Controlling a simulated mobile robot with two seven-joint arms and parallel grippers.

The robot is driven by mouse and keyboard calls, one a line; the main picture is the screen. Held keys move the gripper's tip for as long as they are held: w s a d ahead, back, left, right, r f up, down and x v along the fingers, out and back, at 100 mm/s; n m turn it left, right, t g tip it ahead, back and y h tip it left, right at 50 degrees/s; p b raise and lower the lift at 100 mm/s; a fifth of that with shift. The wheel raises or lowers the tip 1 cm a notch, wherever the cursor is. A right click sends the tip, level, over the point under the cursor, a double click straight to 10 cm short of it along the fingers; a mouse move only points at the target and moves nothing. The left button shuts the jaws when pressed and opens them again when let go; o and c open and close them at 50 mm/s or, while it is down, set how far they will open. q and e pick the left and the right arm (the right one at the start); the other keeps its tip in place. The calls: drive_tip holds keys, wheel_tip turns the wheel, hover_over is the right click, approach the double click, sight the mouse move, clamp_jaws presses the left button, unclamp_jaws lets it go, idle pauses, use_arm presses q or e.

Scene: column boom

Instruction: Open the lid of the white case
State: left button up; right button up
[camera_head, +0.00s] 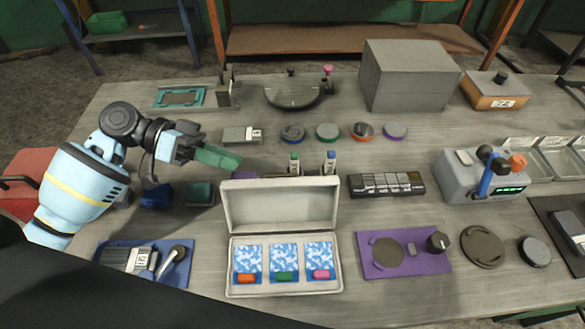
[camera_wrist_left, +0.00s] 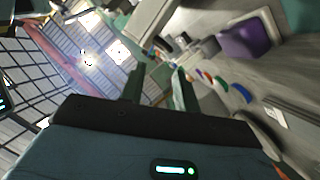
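The white case stands at the front middle of the table in the head view. Its lid (camera_head: 281,207) is raised and stands up at the back edge. Its base (camera_head: 233,291) is open and shows three blue-and-white patterned packs, each with a small orange, green or pink piece. My left gripper (camera_head: 218,158) is behind and to the left of the lid, apart from it. In the left wrist view its two green fingers (camera_wrist_left: 158,92) are apart with nothing between them. My right gripper is not in view.
A purple mat (camera_head: 444,264) lies right of the case, and a blue mat (camera_head: 112,246) with tools lies to its left. A black palette (camera_head: 386,185) and a grey machine (camera_head: 462,184) stand further right. Several round dishes and a grey box (camera_head: 408,78) stand behind.

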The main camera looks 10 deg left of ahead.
sight(281, 199)
use_arm(q)
drive_tip(key=shift+w+d+f+n, duration=0.7)
drive_tip(key=shift+w+d+n, duration=0.05)
drive_tip(key=shift+w+n, duration=0.05)
drive_tip(key=shift+w+d, duration=0.1)
drive_tip(key=shift+d, duration=0.2)
drive_tip(key=x, duration=0.7)
drive_tip(key=shift+d, duration=0.2)
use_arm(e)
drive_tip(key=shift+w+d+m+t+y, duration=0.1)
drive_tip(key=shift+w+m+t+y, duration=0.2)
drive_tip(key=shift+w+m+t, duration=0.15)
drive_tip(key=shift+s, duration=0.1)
use_arm(q)
clamp_jaws()
